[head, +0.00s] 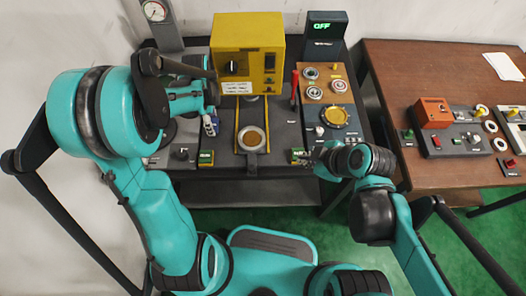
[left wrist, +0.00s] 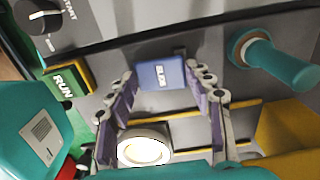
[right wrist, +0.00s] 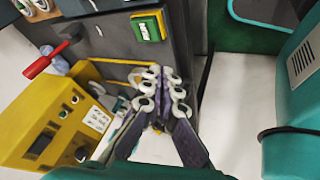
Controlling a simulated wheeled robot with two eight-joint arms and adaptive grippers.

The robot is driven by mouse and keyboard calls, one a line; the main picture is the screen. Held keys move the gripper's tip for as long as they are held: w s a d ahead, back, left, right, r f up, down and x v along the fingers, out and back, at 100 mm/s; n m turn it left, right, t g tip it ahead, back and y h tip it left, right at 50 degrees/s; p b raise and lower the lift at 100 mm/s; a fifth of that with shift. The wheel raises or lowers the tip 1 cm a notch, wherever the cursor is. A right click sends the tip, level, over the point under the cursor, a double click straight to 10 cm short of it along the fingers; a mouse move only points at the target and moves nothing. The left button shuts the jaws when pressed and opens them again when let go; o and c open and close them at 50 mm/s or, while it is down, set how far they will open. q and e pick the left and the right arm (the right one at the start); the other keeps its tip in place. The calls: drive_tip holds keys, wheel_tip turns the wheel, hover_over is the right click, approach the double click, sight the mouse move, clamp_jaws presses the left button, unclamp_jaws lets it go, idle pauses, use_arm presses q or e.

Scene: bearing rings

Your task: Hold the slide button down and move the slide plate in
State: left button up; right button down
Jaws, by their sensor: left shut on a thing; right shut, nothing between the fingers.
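The blue slide button (left wrist: 162,75), labelled in white, sits on the grey panel in the left wrist view. The slide plate seems to be the part with a pale ring and tan centre (head: 252,139), between yellow strips below the yellow press. My right gripper (right wrist: 165,80) is shut and empty; in the head view it is near the green button (head: 300,155) at the front right.
The yellow press (head: 247,52) stands behind the ring. A RUN button (left wrist: 67,85) and a teal handle (left wrist: 270,62) flank the slide button. A red lever (head: 294,90) and a wooden board with rings (head: 315,75) are on the right. A brown table (head: 410,75) stands further right.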

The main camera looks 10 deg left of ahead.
sight(258, 154)
drive_tip(key=a+f+n, duration=0.2)
drive_tip(key=a+f, duration=0.1)
drive_tip(key=a+f+n+g+y, duration=0.1)
drive_tip(key=a+f+n, duration=0.1)
drive_tip(key=a+f, duration=0.1)
drive_tip(key=a+f+n, duration=0.2)
drive_tip(key=a, duration=0.2)
drive_tip(key=shift+w+a+f+y, duration=0.25)
drive_tip(key=shift+a+f+y, duration=0.05)
drive_tip(key=shift+f+y, duration=0.1)
drive_tip(key=w, duration=0.1)
drive_tip(key=w+a, duration=0.1)
drive_tip(key=w, duration=0.1)
drive_tip(key=shift+a, duration=0.25)
drive_tip(key=shift+w+a, duration=0.2)
drive_tip(key=shift+w, duration=0.1)
drive_tip(key=w+a, duration=0.1)
drive_tip(key=w, duration=0.4)
drive_tip(key=w+a, duration=0.1)
drive_tip(key=w, duration=0.4)
drive_tip(key=w+a, duration=0.1)
drive_tip(key=w, duration=0.3)
drive_tip(key=shift+w+a, duration=0.25)
drive_tip(key=shift+w, duration=0.15)
